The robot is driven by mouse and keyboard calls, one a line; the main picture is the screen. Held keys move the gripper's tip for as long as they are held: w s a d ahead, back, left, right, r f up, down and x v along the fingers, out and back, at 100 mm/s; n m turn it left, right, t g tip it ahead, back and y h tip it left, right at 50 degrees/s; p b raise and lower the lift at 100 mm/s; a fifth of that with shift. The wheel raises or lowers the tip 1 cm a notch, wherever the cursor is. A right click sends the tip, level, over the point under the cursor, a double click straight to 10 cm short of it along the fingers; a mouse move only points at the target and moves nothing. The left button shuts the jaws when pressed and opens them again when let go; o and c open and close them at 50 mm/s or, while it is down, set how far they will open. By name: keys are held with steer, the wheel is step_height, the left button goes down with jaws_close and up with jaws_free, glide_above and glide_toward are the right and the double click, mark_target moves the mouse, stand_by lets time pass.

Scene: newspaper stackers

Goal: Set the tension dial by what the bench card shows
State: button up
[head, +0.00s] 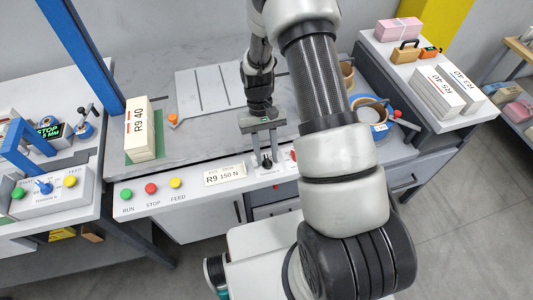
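The bench card (225,175) lies on the white front panel and reads "R9" and "150 N", with smaller print above that I cannot read. The tension dial (267,163) is a small black knob on the same panel, right of the card. My gripper (267,156) points down over the dial. Its two fingers stand apart, one on each side of the knob; I see no clear contact. The dial's pointer and scale marks are too small and partly hidden to read.
Green, red (151,188) and yellow buttons labelled RUN, STOP and FEED sit left of the card. A paper stack marked "R9 40" (141,130) stands behind them. Another panel with a blue knob (44,187) is at left. A blue-rimmed roll (371,112) lies right of my arm.

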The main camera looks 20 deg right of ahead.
steer(key=v, duration=1.7)
steer(key=shift+w+r, duration=0.15)
